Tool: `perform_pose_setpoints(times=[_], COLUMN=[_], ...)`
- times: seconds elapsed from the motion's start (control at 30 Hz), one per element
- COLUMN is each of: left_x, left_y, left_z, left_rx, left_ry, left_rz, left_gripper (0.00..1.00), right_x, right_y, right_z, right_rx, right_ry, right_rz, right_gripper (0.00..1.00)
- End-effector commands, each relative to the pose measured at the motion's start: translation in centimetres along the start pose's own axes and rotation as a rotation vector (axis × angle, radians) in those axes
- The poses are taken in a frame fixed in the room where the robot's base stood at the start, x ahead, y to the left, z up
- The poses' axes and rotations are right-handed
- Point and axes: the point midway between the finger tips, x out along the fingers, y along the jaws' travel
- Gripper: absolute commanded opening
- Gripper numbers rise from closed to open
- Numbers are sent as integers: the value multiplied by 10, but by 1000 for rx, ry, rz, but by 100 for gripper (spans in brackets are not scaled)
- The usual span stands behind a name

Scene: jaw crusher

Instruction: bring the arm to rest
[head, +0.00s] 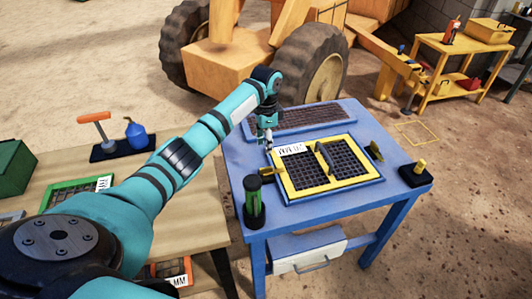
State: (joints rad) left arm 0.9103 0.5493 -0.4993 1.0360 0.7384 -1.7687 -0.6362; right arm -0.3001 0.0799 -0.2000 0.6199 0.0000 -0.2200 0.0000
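My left arm reaches in from the lower left, over the wooden table and out to the blue table. Its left gripper (268,143) points down above the blue table (235,160), near the upper left corner of the yellow-framed screen (322,168). The gripper is small here, and I cannot tell whether its fingers are open or shut. Nothing clearly shows between them. The yellow-framed screen lies flat, with a dark handle across its middle and a white label at its top left. My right gripper is not in view.
A green-and-black cylinder (253,202) stands at the blue table's front left. A black block with a yellow knob (417,172) sits at its right corner. The wooden table (190,204) holds an orange-handled tool (94,118) and a blue bottle (136,134). A yellow vehicle (232,52) stands behind.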

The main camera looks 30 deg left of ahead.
Motion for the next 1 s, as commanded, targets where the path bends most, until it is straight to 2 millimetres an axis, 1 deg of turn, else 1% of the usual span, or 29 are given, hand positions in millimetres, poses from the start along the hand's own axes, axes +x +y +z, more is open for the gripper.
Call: perform_pose_setpoints(times=[0.03,0.17,0.67,0.77,0.83,0.87,0.9,1.0], left_x=[-5,-9,-10,-20,-36,-39,-48,-66], left_y=[0,0,0,0,0,0,0,0], left_z=[0,0,0,0,0,0,0,0], left_rx=[0,-1,-1,-1,-1,-1,-1,-1], left_ry=[1,0,0,0,1,0,0,0], left_rz=[-1,0,-1,-1,-1,-1,-1,-1], left_gripper=[33,33,33,33,33,33,33,33], right_x=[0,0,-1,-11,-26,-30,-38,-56], right_y=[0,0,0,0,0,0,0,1], right_z=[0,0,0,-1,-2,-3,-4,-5], right_rx=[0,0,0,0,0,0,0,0], right_ry=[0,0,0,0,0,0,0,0], right_rz=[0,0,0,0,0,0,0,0], right_gripper=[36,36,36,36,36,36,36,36])
